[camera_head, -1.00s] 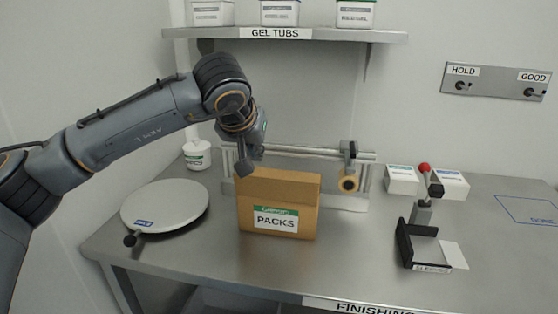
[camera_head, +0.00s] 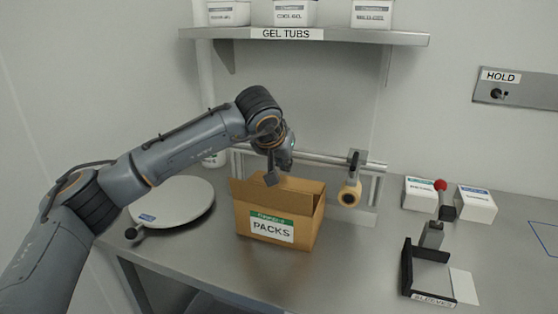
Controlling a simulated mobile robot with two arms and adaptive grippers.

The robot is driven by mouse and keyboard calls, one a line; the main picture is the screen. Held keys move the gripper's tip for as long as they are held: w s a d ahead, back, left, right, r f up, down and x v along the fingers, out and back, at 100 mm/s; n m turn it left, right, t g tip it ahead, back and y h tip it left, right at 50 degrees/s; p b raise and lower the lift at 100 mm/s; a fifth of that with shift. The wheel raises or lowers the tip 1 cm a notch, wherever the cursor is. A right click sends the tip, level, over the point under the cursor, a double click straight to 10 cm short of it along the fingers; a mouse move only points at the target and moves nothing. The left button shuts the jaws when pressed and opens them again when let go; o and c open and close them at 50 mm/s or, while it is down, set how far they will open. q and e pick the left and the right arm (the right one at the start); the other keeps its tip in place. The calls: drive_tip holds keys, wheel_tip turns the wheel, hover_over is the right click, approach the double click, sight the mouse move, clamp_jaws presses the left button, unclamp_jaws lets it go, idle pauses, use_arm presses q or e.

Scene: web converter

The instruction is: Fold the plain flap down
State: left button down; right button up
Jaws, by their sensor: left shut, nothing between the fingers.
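The cardboard box (camera_head: 266,228) stands on the steel table, with a green and white "PACKS" label on its front. A plain brown flap (camera_head: 303,184) shows along the box's top at the back and right, beside my gripper. Its exact angle is hard to tell. My left gripper (camera_head: 271,179) is shut and empty, pointing down at the top of the box, over its middle. Whether its tip touches a flap cannot be told. The inside of the box is mostly hidden. My right gripper is not in view.
A round turntable (camera_head: 174,205) lies left of the box. A rail with a tape roll (camera_head: 349,194) runs behind it. A black sleeve holder (camera_head: 432,262) with a red-knobbed lever and two white boxes (camera_head: 477,204) are at the right.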

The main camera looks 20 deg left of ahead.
sight(286, 184)
use_arm(q)
drive_tip(key=shift+s+a+f+b, duration=0.15)
drive_tip(key=shift+f+b, duration=0.45)
drive_tip(key=shift+f, duration=0.35)
drive_tip(key=shift+s+d+f+b, duration=0.15)
drive_tip(key=shift+f+b, duration=0.4)
drive_tip(key=shift+f, duration=0.35)
drive_tip(key=shift+a, duration=0.1)
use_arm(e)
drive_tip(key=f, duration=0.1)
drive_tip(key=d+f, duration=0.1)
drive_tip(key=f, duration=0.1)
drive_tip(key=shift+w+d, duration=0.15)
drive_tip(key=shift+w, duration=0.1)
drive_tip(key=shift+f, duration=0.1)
